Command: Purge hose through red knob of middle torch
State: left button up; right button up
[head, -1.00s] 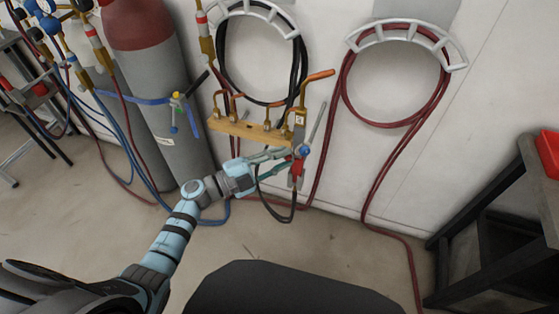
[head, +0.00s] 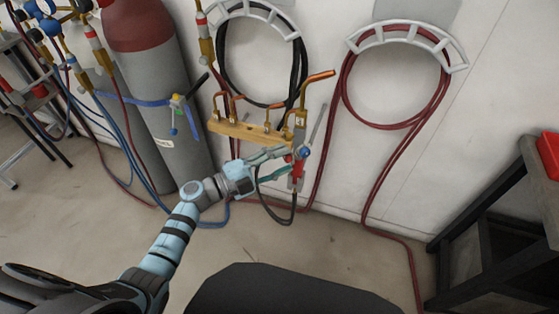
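A wooden rack (head: 236,129) on the wall holds several torches with bent copper tips. The rightmost torch (head: 300,118) has the largest copper tip and hangs at the rack's right end. A red part (head: 298,170) and a blue knob (head: 305,152) show below it, with a dark hose (head: 291,213) looping down. My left gripper (head: 290,160) reaches in from the left, its fingers apart, with its tips at the red part. The fingers partly cover this area, so contact is unclear. I cannot tell which torch is the middle one. My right gripper is not in view.
A grey gas cylinder (head: 172,120) with a red top stands left of the rack. Black hose (head: 222,60) and red hose (head: 437,100) hang coiled on wall hooks. A dark bench (head: 500,200) with a red bin (head: 549,152) stands at the right.

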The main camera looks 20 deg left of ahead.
pick_arm(q)
jog(key=v, duration=1.2)
